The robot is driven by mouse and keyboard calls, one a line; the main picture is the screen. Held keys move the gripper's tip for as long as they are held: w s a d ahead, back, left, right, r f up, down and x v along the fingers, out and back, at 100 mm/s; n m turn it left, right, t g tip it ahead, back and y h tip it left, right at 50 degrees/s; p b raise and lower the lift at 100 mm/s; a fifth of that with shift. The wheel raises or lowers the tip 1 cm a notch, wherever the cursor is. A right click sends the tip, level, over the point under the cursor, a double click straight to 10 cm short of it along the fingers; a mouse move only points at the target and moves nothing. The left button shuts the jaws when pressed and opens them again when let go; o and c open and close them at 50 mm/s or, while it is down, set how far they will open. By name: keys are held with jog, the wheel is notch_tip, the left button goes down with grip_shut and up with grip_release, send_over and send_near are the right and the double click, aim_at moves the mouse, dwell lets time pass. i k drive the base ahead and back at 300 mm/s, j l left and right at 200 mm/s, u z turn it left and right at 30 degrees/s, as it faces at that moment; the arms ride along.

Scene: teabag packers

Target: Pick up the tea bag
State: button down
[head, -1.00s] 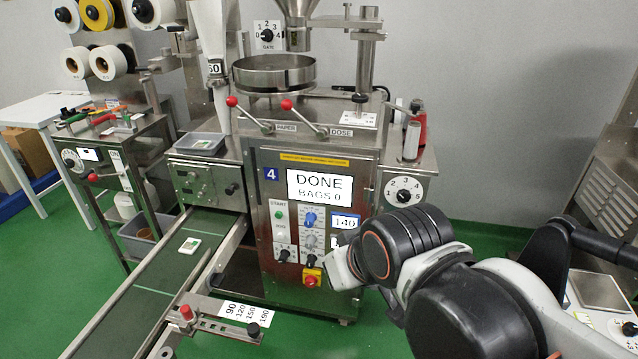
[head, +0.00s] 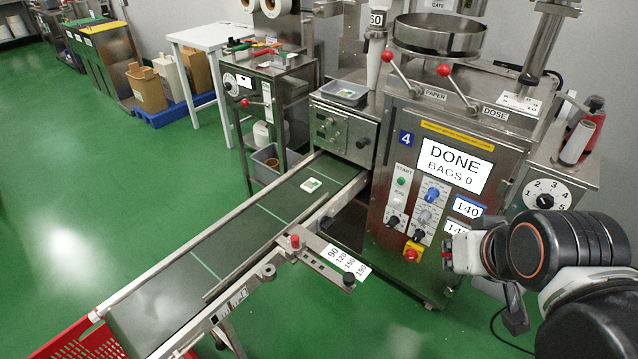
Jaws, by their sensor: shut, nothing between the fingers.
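The tea bag (head: 311,185), a small white packet with a green mark, lies flat on the dark green conveyor belt (head: 245,229), near the machine end. My gripper (head: 452,250) is at the right, in front of the machine's lower panel. It is well to the right of the tea bag and apart from it. It is shut and holds nothing; its fingertips are small and partly turned away from view.
The packing machine (head: 385,235) stands behind the belt, its screen reading DONE, BAGS 0. A guide bracket with a number scale (head: 345,262) sticks out along the belt's right side. A red crate (head: 75,335) is at the belt's near end. Green floor is clear at left.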

aim_at(310, 185)
jog(key=i+l, duration=0.1)
jog(key=i, duration=0.55)
jog(key=i+l, duration=0.1)
jog(key=i, duration=0.55)
jog(key=i+l+u, duration=0.15)
jog(key=i, duration=0.05)
